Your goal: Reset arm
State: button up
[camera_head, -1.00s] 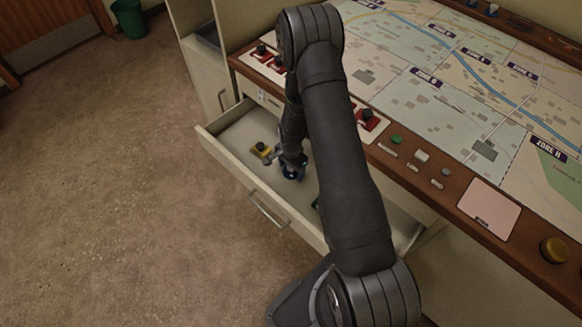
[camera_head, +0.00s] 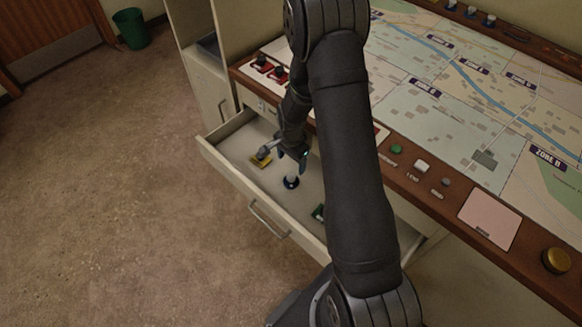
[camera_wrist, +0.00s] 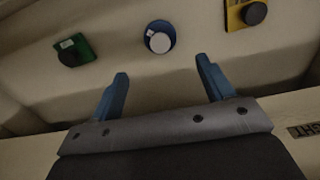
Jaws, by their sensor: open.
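My gripper (camera_head: 284,149) is open and empty, over the open drawer (camera_head: 240,186) of the console. In the wrist view my gripper (camera_wrist: 160,88) shows two blue fingers spread apart with nothing between them. A blue round piece with a white top (camera_head: 291,182) stands in the drawer just below the gripper, apart from it; it also shows in the wrist view (camera_wrist: 160,42). A yellow piece with a dark knob (camera_head: 261,160) lies to its left. A green piece (camera_head: 318,212) lies to its right, partly hidden by my arm.
The console top holds a zone map (camera_head: 430,90). Red bases with black knobs (camera_head: 264,63) sit at its left. Along the front edge are a green button (camera_head: 396,149), a pink panel (camera_head: 490,218) and a yellow button (camera_head: 556,260).

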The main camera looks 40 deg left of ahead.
aim_at(291, 177)
jog(key=shift+r, duration=0.75)
jog(key=shift+f, duration=0.1)
notch_tip(291, 177, down, 12)
jog(key=shift+f, duration=0.15)
jog(key=shift+r, duration=0.2)
dwell(0.4)
notch_tip(291, 177, up, 43)
jog(key=w+d, duration=0.1)
jog(key=shift+w+m, duration=0.3)
jog(key=shift+w, duration=0.1)
dwell(2.2)
jog(key=shift+f, duration=0.1)
